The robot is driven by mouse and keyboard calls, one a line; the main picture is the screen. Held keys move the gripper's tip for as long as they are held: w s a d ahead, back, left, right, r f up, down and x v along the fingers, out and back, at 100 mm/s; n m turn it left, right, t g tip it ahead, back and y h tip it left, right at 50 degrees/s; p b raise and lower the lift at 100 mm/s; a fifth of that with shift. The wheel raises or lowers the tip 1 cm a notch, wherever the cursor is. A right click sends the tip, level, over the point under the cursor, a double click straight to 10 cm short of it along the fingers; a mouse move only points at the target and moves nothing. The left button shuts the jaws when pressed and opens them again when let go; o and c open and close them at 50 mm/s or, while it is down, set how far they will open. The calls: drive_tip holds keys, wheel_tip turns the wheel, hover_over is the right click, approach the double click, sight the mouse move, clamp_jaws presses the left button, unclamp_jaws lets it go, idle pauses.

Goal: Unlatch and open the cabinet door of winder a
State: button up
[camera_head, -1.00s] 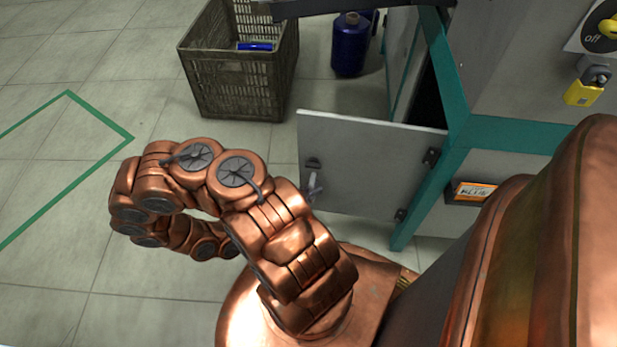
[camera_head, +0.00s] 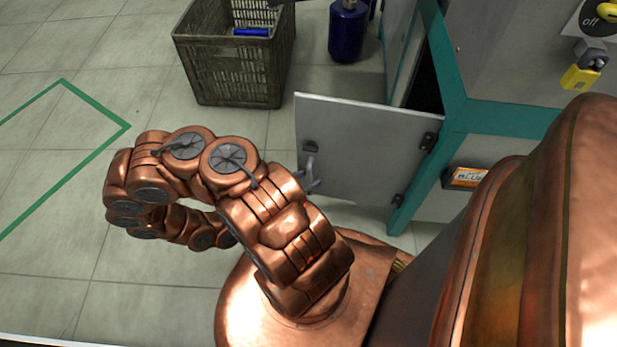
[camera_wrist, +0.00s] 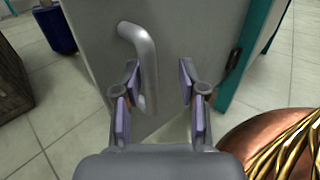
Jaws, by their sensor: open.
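The grey cabinet door (camera_head: 365,150) of the winder stands swung out from the teal frame, with a dark opening showing behind it. Its handle (camera_head: 309,168) is near the door's free edge, and a small dark fitting (camera_head: 311,146) sits above it. In the wrist view the bar handle (camera_wrist: 138,42) runs down the door face (camera_wrist: 190,35). My gripper (camera_wrist: 160,88) is open in front of the door. The handle's lower part shows just right of the left finger, with a clear gap to the right finger. In the head view my arm mostly hides the gripper.
A dark crate (camera_head: 235,85) with a blue item inside stands behind the door, beside a blue canister (camera_head: 347,32). A yellow padlock (camera_head: 581,77) hangs below the "off" switch (camera_head: 598,16). Green tape (camera_head: 95,100) marks the floor at left, where it is clear.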

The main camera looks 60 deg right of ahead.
drive_tip(key=v, duration=1.2)
idle(0.3)
drive_tip(key=shift+r, duration=0.1)
idle(0.5)
drive_tip(key=w+a+r+m+g+y+p, duration=0.15)
drive_tip(key=r+m+y+p, duration=0.5)
drive_tip(key=r, duration=0.95)
drive_tip(key=a+r+m+g+y+p, duration=0.15)
drive_tip(key=r+m+p, duration=0.25)
drive_tip(key=r+p, duration=0.85)
drive_tip(key=s+a+r+m+t+y+p, duration=0.1)
drive_tip(key=a+r+p, duration=0.4)
drive_tip(key=r, duration=0.7)
drive_tip(key=s+a+r+t+y+p, duration=0.3)
drive_tip(key=a+r+t+y+p, duration=0.1)
drive_tip(key=r, duration=0.9)
drive_tip(key=s+a+r+m+t+y+p, duration=0.1)
drive_tip(key=a+r+p, duration=0.5)
drive_tip(key=r, duration=0.7)
drive_tip(key=s+t+y+p, duration=0.1)
drive_tip(key=t+y, duration=0.1)
drive_tip(key=shift+s+m+t, duration=0.3)
drive_tip(key=shift+s+m, duration=0.05)
